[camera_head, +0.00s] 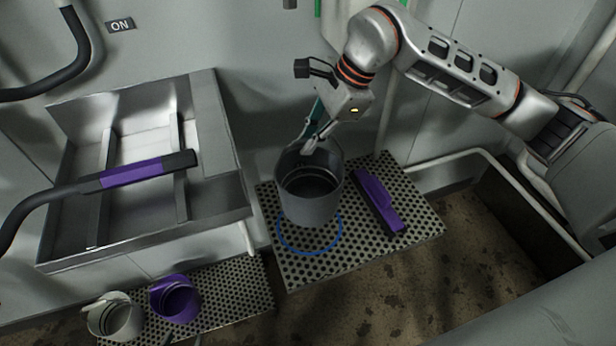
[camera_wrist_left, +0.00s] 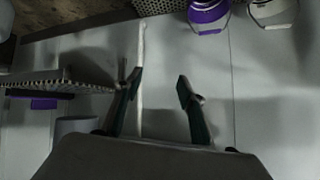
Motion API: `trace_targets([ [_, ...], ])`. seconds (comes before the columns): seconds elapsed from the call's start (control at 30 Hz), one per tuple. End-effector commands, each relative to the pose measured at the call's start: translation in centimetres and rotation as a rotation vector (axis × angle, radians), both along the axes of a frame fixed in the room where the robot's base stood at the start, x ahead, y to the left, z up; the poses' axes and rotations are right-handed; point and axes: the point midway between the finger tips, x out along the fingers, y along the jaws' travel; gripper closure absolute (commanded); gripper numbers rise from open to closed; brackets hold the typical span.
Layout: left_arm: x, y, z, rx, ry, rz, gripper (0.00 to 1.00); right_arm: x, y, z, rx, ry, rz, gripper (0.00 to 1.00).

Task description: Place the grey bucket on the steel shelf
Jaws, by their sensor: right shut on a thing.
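The grey bucket (camera_head: 308,200) is upright over the perforated steel shelf (camera_head: 410,233) in the head view. Its lower end overlaps the back part of a blue ring (camera_head: 311,252) marked on the shelf. I cannot tell whether its base touches the shelf. My right gripper (camera_head: 313,140) is shut on the bucket at its back rim. My left gripper (camera_wrist_left: 160,78) shows only in the left wrist view, with its fingers apart and nothing between them. A grey rounded thing, perhaps the bucket (camera_wrist_left: 76,125), is partly hidden there beside the left finger.
A purple-and-black tool (camera_head: 378,200) lies on the shelf right of the bucket. A metal basin (camera_head: 222,135) stands left, with a purple-gripped hose (camera_head: 130,174) over it. A white bucket (camera_head: 115,318) and purple bucket (camera_head: 175,300) stand on a lower perforated step.

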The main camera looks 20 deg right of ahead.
Motion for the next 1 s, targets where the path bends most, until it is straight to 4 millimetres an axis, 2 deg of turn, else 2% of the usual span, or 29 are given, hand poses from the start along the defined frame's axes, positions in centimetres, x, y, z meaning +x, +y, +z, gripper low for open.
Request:
trace_targets([
  [0.03, 0.0, 0.0, -0.3, 0.002, 0.002, -0.001, 0.60, -0.1, 0.1, -1.7, 0.002, 0.009, 0.001, 1.00],
  [0.1, 0.1, 0.1, -0.4, 0.004, -0.001, -0.002, 0.60, -0.1, 0.1, -3.2, 0.001, 0.006, 0.002, 1.00],
  [0.23, 0.3, 0.3, -0.3, 0.008, -0.006, -0.001, 0.60, -0.1, 0.0, -5.3, 0.001, 0.003, 0.001, 1.00],
  [0.47, 0.3, 0.3, -0.2, 0.009, -0.009, -0.002, 0.60, 0.0, 0.0, -6.6, 0.001, -0.002, 0.002, 1.00],
  [0.77, 0.0, 0.3, -1.0, 0.011, 0.000, -0.005, 0.60, -0.1, 0.1, -10.5, 0.002, 0.004, 0.002, 1.00],
  [1.0, 0.6, 0.1, 0.0, 0.007, -0.019, -0.006, 0.60, 0.0, 0.0, -10.5, 0.001, -0.003, 0.002, 1.00],
])
